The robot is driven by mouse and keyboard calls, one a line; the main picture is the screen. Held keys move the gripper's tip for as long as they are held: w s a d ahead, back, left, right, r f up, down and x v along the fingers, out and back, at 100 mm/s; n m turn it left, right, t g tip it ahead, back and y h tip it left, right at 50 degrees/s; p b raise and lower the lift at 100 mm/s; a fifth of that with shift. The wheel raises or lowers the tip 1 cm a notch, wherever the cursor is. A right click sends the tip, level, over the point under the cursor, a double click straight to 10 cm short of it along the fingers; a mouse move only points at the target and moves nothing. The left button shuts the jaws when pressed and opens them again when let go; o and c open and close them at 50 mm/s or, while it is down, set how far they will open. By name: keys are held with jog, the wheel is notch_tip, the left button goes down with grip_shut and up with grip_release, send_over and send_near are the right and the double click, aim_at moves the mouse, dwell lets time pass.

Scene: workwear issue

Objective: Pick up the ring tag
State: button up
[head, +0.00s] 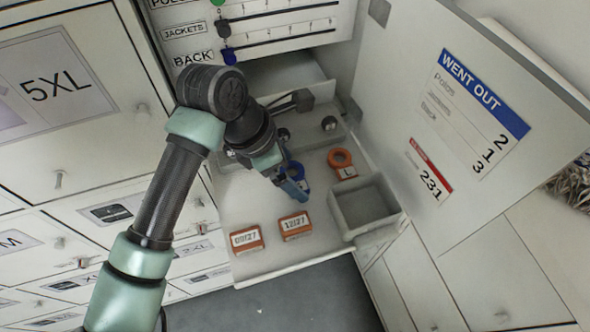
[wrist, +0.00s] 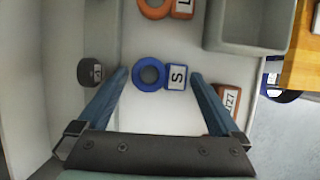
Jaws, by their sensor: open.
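A blue ring tag marked S (wrist: 150,87) lies flat on the white tray surface, between my open fingers in the wrist view. In the head view the blue tag (head: 297,168) is partly hidden behind my gripper (head: 289,188). My gripper also shows in the wrist view (wrist: 158,76), with nothing held; its height above the tag is hard to tell. An orange ring tag marked L (head: 340,160) lies to the right of the blue one. It also shows at the top edge of the wrist view (wrist: 155,10).
Two orange date blocks, one reading 09/27 (head: 246,239) and one 12/27 (head: 295,226), stand near the front. A grey open bin (head: 387,220) is at the right. Dark round weights, one here (head: 329,123), stand behind. An open door (head: 450,120) rises at the right.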

jog(key=shift+d+f, duration=0.1)
jog(key=shift+f, duration=0.05)
jog(key=c, duration=1)
